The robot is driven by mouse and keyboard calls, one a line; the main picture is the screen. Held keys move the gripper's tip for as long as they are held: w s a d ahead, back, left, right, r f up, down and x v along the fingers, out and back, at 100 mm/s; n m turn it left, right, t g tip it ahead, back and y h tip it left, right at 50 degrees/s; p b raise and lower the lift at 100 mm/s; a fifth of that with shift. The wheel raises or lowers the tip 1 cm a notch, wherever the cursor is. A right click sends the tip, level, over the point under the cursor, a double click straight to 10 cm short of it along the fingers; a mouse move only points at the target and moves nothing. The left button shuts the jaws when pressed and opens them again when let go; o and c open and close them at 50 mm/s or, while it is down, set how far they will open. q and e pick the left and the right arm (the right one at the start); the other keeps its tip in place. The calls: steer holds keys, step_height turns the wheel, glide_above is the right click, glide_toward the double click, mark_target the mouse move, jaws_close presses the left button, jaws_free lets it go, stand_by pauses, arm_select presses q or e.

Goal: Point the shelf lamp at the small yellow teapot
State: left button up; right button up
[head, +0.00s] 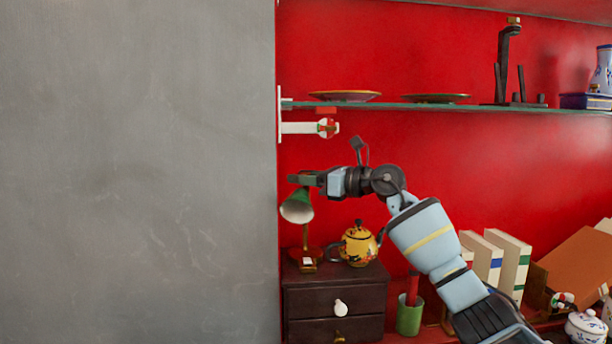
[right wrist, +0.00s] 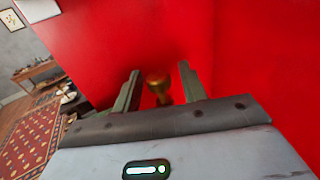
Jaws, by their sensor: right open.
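The shelf lamp has a green shade (head: 297,207) on a thin brass stem and stands at the left end of a dark drawer cabinet. Its shade opens downward and a little left, not toward the teapot. The small yellow teapot (head: 358,246), with a flower pattern and dark handle, stands on the cabinet to the right of the lamp. My right gripper (head: 303,179) is just above the shade. In the right wrist view it is open (right wrist: 159,80), with a brass knob-like piece (right wrist: 158,88) showing between its fingers; contact cannot be told. My left gripper is out of view.
The dark cabinet (head: 333,301) has a white knob. A green cup (head: 410,316) and white books (head: 512,262) stand right of it, near my right arm. A glass shelf (head: 400,106) with plates runs above. A grey wall (head: 140,170) closes off the left.

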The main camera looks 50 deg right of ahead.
steer(key=shift+c, duration=1)
jaws_close()
steer(key=shift+d, duration=0.1)
